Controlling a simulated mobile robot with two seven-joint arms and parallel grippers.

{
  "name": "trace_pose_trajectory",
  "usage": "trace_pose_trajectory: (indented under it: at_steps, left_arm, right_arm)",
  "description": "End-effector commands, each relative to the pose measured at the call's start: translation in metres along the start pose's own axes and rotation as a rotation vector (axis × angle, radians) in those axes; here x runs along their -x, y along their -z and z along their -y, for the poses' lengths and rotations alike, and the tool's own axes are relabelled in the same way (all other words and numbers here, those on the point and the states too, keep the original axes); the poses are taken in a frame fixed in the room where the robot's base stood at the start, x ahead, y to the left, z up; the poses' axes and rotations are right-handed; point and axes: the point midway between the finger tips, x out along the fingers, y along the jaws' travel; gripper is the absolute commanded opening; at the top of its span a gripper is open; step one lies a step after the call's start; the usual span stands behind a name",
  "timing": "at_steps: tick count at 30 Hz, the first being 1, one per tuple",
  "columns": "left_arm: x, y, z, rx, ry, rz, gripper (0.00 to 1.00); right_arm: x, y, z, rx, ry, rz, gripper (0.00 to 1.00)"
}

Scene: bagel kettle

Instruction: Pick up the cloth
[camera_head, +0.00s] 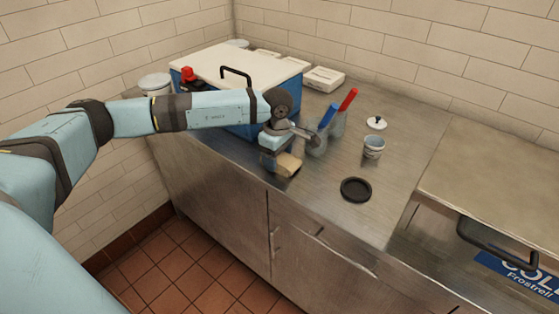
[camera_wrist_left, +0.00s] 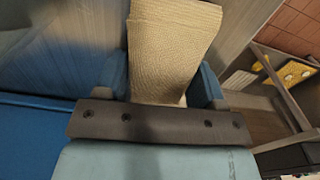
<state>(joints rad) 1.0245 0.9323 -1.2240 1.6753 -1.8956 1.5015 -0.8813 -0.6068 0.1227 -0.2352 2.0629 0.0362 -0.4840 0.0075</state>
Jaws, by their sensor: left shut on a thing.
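The cloth (camera_head: 288,165) is a small tan piece at the front edge of the steel counter. In the left wrist view the cloth (camera_wrist_left: 172,45) shows large, with a woven texture, between the fingers. My left gripper (camera_head: 281,154) points down over the cloth and is shut on it. In the left wrist view the gripper (camera_wrist_left: 168,90) has a blue finger on each side of the cloth. I cannot tell whether the cloth still touches the counter. My right gripper is not in view.
A blue cooler box (camera_head: 245,68) with a white lid stands behind my left arm. Close right of the gripper stand bottles with a blue top (camera_head: 328,115) and a red top (camera_head: 348,98). A cup (camera_head: 374,147), a small white lid (camera_head: 376,123) and a black disc (camera_head: 356,189) lie further right.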

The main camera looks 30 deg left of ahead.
Motion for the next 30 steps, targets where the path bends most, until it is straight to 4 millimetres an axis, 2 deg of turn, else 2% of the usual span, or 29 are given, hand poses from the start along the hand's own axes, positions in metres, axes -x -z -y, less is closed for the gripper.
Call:
trace_pose_trajectory:
  at_steps: [8,14,17,24,30]
  left_arm:
    - [0.004,0.0,0.0,0.0,-0.001,0.0,0.4]
    - [0.025,0.0,-0.001,0.0,-0.004,0.0,0.4]
    - [0.046,0.0,-0.001,0.001,-0.004,0.001,0.4]
    - [0.116,0.0,-0.001,-0.001,-0.006,0.0,0.4]
    - [0.165,0.0,-0.001,0.0,-0.004,0.0,0.4]
  right_arm:
    - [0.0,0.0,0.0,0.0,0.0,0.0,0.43]
    - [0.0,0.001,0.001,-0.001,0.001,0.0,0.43]
    - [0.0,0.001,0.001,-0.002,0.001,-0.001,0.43]
    - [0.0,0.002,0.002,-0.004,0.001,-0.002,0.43]
    - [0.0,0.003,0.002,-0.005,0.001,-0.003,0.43]
